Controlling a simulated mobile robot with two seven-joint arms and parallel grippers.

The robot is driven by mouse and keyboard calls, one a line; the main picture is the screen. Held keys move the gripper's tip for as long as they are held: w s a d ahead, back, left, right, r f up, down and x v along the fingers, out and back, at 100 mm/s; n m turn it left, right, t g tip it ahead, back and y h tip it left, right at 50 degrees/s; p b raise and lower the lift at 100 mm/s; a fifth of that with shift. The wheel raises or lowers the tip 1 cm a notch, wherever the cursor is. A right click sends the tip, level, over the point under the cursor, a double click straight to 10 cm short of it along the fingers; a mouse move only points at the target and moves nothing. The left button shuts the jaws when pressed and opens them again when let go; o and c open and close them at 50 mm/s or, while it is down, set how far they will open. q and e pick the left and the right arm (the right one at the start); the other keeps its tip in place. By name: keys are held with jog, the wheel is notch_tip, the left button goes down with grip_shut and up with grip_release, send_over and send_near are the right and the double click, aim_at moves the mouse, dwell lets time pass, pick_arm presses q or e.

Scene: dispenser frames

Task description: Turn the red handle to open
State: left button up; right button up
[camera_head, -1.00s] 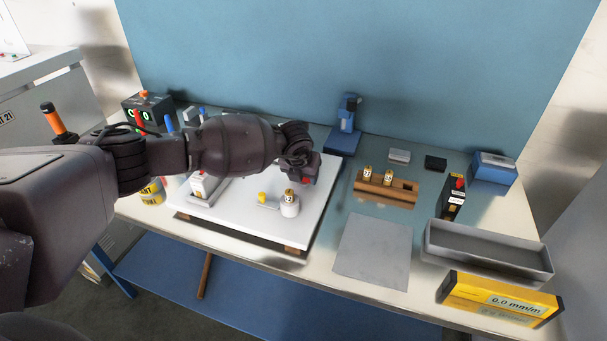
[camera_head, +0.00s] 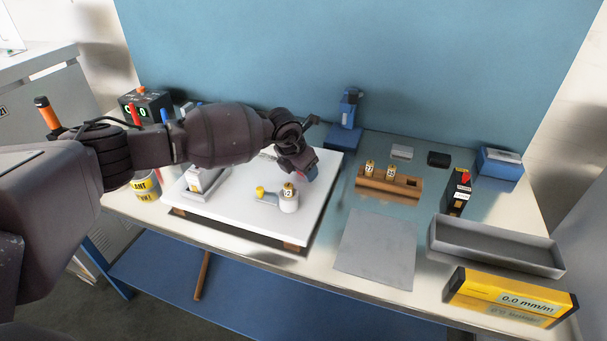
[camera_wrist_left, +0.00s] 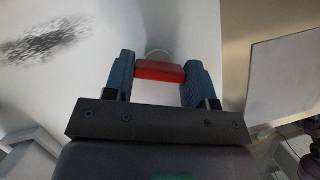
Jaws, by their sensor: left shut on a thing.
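My left gripper (camera_head: 306,174) reaches over the white board (camera_head: 233,220) from the left, its fingers pointing down near the board's right side. In the left wrist view the red handle (camera_wrist_left: 160,71) lies crosswise between the two blue fingers (camera_wrist_left: 158,80), which are shut on its ends. A pale round part (camera_wrist_left: 158,54) shows just beyond the handle. In the head view the gripper hides the handle. My right gripper is not in view.
A white bottle marked 2 (camera_head: 289,199) and a yellow knob (camera_head: 261,191) stand on the board close to the gripper. A wooden rack (camera_head: 375,186) with small bottles is to the right. A grey mat (camera_head: 375,249) lies clear in front of it.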

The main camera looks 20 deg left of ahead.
pick_arm(q)
jog(key=shift+f+m+b, duration=0.2)
jog(key=shift+m+b, duration=0.1)
jog(key=shift+m, duration=0.2)
jog(key=m+g+h+b, duration=0.1)
jog(key=m+b, duration=0.1)
jog(key=m, duration=0.1)
jog(key=m+g+h+b, duration=0.1)
jog(key=m+b, duration=0.2)
jog(key=shift+w+a+f, duration=0.1)
jog(key=shift+w, duration=0.05)
jog(key=shift+m+b, duration=0.35)
jog(key=shift+m, duration=0.25)
jog(key=shift+m+g+h+b, duration=0.3)
jog(key=shift+m+g+b, duration=0.3)
jog(key=shift+m+b, duration=0.5)
jog(key=shift+m, duration=0.7)
jog(key=shift+r+m+g+b, duration=0.25)
jog(key=shift+m+g+b, duration=0.25)
jog(key=shift+b, duration=0.15)
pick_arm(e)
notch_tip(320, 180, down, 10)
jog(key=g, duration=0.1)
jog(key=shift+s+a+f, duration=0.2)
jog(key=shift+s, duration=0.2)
pick_arm(q)
jog(key=shift+r, duration=0.15)
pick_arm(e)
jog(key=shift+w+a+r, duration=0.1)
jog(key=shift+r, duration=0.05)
